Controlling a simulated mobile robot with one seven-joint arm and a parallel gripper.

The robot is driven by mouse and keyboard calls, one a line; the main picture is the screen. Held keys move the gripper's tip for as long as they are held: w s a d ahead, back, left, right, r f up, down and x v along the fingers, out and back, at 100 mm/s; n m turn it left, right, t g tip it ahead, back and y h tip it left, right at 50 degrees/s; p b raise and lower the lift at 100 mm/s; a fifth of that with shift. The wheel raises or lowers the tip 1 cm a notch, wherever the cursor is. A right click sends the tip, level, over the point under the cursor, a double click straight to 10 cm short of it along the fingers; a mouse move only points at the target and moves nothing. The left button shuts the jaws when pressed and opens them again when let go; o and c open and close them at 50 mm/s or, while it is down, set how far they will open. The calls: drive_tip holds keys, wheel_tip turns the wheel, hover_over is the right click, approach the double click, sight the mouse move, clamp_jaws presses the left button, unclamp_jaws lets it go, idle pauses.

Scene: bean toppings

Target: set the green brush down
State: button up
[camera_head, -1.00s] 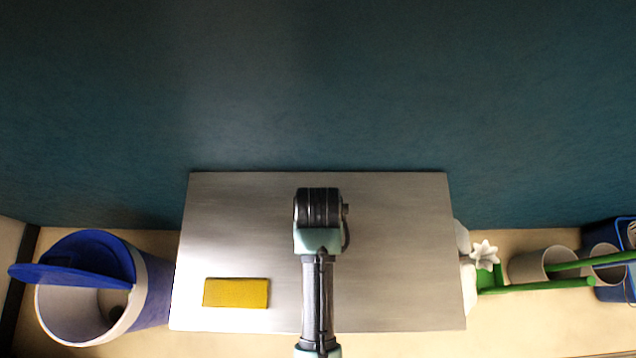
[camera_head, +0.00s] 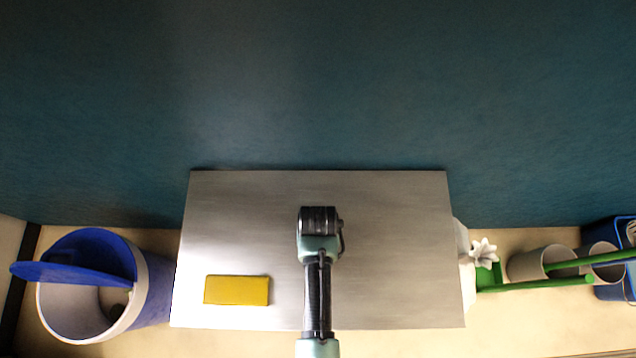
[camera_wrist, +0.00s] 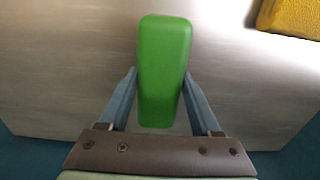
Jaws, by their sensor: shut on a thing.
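The green brush (camera_wrist: 164,62) shows in the wrist view as a rounded green block between the two blue-grey fingers of my gripper (camera_wrist: 160,88). The fingers are shut on its sides. Behind it is the grey metal table top (camera_wrist: 70,70); I cannot tell whether the brush touches it. In the head view my wrist and arm are over the middle of the table (camera_head: 400,220), and they hide the brush and the fingers.
A yellow sponge-like block (camera_head: 237,290) lies at the table's front left, also at the wrist view's top right (camera_wrist: 290,14). A blue and white bin (camera_head: 75,315) stands left. Green-handled tools (camera_head: 540,285) and grey pots (camera_head: 530,262) are right. The table's right half is clear.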

drive_tip(key=shift+f, duration=0.2)
drive_tip(key=o, duration=1.5)
drive_tip(key=shift+c, duration=0.2)
